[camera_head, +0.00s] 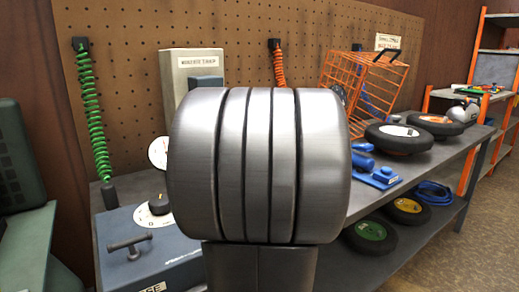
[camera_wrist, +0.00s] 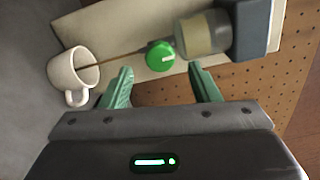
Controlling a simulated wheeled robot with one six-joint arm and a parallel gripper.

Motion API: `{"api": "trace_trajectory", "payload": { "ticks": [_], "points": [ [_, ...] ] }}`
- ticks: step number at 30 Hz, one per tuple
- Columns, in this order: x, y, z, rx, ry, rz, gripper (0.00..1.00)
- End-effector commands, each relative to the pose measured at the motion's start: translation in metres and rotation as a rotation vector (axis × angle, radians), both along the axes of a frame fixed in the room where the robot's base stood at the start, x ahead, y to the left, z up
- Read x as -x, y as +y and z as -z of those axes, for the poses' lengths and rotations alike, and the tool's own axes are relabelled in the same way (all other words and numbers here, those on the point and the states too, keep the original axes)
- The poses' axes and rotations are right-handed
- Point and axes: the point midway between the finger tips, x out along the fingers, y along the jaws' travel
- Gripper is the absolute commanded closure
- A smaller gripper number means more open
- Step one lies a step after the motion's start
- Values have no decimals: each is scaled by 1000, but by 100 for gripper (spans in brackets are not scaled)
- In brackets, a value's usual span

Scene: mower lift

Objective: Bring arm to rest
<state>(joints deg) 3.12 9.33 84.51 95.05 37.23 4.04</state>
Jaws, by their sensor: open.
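In the wrist view my gripper (camera_wrist: 160,88) is open, its two green fingers spread apart. Nothing is between the fingers. A white mug (camera_wrist: 73,68) lies to the left of the fingers in that view, and a round green knob (camera_wrist: 160,56) shows beyond the fingertips. In the head view a large grey metal part of my own arm fills the middle and hides what is behind it. My gripper does not show in the head view.
A workbench (camera_head: 448,150) holds black wheels (camera_head: 398,138), a blue tool (camera_head: 378,177) and an orange wire basket (camera_head: 362,80). A grey-blue box with a handle (camera_head: 150,250) stands at the lower left. A pegboard (camera_head: 130,30) rises behind, with a green coiled hose (camera_head: 92,110).

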Motion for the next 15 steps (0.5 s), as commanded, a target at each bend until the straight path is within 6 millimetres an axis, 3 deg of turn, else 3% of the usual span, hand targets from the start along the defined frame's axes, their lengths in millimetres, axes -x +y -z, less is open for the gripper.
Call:
{"api": "trace_trajectory", "payload": {
  "ticks": [7, 15],
  "points": [
    [-26, 18, 0, 0, 0, -2, 44],
    [-29, 20, 0, -8, 6, 0, 44]
  ]
}}
